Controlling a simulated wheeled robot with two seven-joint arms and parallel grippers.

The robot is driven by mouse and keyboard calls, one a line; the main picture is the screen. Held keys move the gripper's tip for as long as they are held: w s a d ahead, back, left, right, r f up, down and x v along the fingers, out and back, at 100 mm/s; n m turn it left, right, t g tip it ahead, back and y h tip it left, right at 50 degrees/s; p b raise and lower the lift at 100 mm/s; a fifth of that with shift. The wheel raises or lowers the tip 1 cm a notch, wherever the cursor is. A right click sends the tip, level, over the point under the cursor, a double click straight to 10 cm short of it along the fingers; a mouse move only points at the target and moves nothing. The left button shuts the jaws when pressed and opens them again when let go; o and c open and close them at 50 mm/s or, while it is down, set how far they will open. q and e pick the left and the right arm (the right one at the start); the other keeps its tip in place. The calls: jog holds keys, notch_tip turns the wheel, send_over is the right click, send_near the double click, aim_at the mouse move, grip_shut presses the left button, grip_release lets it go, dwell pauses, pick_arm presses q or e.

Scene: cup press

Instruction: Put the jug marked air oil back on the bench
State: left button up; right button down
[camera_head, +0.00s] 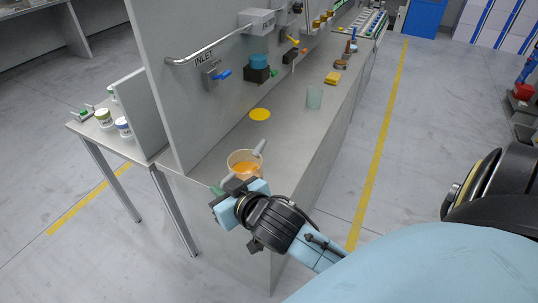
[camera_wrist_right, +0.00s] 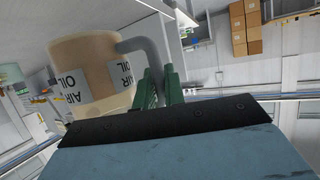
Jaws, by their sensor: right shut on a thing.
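The jug (camera_head: 243,161) holds orange liquid and has a grey handle. It shows over the near end of the bench (camera_head: 222,158). In the right wrist view the jug (camera_wrist_right: 85,60) carries AIR OIL labels, which appear upside down there. My right gripper (camera_head: 229,186) is shut on the jug's handle; its green fingers (camera_wrist_right: 160,86) close around the grey handle in the right wrist view. I cannot tell whether the jug's base touches the bench. My left gripper is not in view.
A yellow disc (camera_head: 260,114) lies on the bench behind the jug. A grey panel with an INLET pipe (camera_head: 205,53) rises along the left. Bare bench lies between disc and cup.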

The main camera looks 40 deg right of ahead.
jog(key=shift+s+d+r, duration=0.1)
jog(key=shift+d, duration=0.05)
jog(key=shift+w+d+n+y+p, duration=0.3)
jog(key=shift+w+n+y+p, duration=0.2)
jog(key=shift+w+p, duration=0.45)
pick_arm(q)
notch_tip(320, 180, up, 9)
jog(key=p, duration=0.7)
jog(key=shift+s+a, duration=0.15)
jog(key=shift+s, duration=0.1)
pick_arm(e)
jog(key=w+d+r+n+y, duration=0.1)
jog(key=w+d+r, duration=0.1)
jog(key=w+d, duration=0.4)
jog(key=shift+d+y, duration=0.3)
jog(key=shift+d, duration=0.75)
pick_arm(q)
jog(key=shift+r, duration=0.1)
pick_arm(e)
jog(key=shift+f, duration=0.1)
